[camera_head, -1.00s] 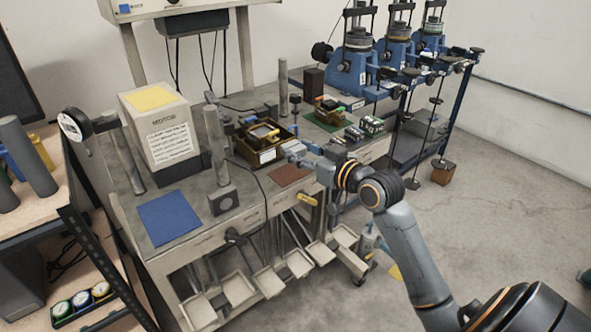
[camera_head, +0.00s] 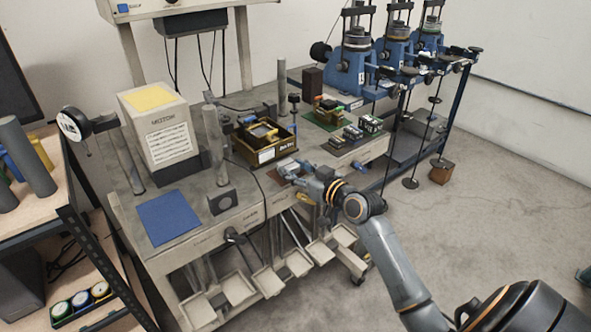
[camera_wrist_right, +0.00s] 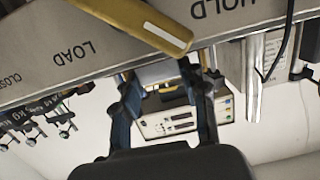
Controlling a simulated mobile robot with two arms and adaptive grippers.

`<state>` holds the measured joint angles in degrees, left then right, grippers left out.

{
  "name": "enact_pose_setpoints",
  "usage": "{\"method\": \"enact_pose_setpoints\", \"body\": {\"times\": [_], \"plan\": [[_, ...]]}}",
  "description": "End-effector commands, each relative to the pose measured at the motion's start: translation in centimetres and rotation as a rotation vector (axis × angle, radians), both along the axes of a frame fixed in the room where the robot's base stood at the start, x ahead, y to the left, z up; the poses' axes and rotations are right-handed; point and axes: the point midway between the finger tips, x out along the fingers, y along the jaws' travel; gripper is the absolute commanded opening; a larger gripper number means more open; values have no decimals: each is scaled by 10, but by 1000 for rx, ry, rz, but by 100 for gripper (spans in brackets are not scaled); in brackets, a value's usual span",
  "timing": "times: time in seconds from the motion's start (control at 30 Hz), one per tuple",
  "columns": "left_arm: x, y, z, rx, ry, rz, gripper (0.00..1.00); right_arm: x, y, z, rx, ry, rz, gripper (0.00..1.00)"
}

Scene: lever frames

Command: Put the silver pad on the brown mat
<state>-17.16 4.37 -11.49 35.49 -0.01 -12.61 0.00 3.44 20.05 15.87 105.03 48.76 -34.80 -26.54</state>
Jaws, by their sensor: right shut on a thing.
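My right gripper (camera_head: 294,170) is shut on the silver pad (camera_head: 285,164) and holds it over the near edge of the workbench, at the brown mat. The brown mat (camera_head: 273,176) is mostly covered by the gripper and pad in the head view. I cannot tell whether the pad touches the mat. In the right wrist view the gripper's two dark fingers (camera_wrist_right: 165,88) are on either side of a small greyish thing, partly hidden. My left gripper is not in view.
A dark open tray (camera_head: 281,152) with a yellow frame stands just behind the gripper. A blue mat (camera_head: 168,218) lies at the left. Small metal blocks (camera_head: 352,132) sit at the right.

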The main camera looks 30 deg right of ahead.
Motion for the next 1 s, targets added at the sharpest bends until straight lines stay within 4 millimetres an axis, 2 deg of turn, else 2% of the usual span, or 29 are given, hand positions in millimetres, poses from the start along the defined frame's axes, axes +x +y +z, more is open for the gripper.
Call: {"method": "enact_pose_setpoints", "body": {"times": [0.07,0.1,0.17,0.2,0.57,0.77,1.0], "plan": [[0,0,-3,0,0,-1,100,0,0,-2,-1,-3,0,0],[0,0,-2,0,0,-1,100,0,0,-3,0,1,0,51],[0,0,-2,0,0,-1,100,0,0,-3,0,1,0,63],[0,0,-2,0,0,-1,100,0,0,-2,0,1,0,66],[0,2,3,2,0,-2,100,0,0,4,1,-1,0,66],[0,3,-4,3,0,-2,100,-32,-3,3,-4,3,1,66],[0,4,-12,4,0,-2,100,-84,-9,10,-4,3,1,66]]}}
